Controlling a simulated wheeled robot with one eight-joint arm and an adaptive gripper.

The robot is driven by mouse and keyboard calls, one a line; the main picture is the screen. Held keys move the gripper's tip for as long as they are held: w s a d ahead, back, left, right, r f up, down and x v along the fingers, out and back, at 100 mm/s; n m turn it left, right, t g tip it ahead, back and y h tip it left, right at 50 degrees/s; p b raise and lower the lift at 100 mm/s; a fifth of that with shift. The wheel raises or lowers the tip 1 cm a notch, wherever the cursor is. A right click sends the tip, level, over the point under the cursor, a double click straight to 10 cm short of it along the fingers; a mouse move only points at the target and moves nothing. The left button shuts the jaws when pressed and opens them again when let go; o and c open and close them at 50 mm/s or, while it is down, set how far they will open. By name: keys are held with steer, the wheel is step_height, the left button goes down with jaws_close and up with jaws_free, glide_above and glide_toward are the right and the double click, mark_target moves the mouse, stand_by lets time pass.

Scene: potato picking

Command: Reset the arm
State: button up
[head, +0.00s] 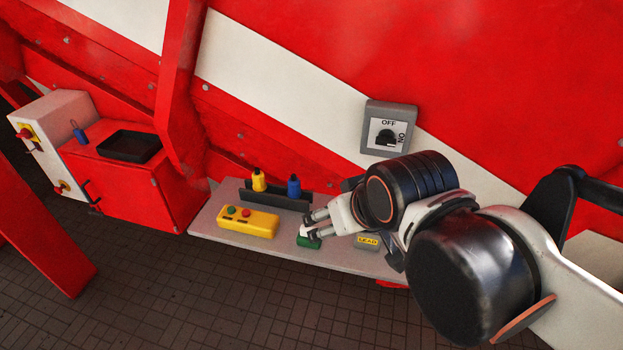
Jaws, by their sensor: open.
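My arm reaches in from the right in the head view. My gripper (309,224) is open, with its fingers pointing left over the grey shelf (225,199). A small green object (309,242) with a white top lies on the shelf right below the fingertips. I cannot tell whether the fingers touch it. My wrist and forearm hide part of the shelf's right end.
A yellow control box (247,222) lies left of my gripper. Behind it a dark rack (276,200) holds a yellow bottle (258,180) and a blue bottle (294,186). A LEAD-labelled block (367,242) sits close to my wrist. An OFF/ON switch (388,129) is on the red wall.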

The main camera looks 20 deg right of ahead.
step_height(320, 180, down, 12)
steer(key=b, duration=1.1)
steer(key=shift+r, duration=0.25)
steer(key=shift+o, duration=0.5)
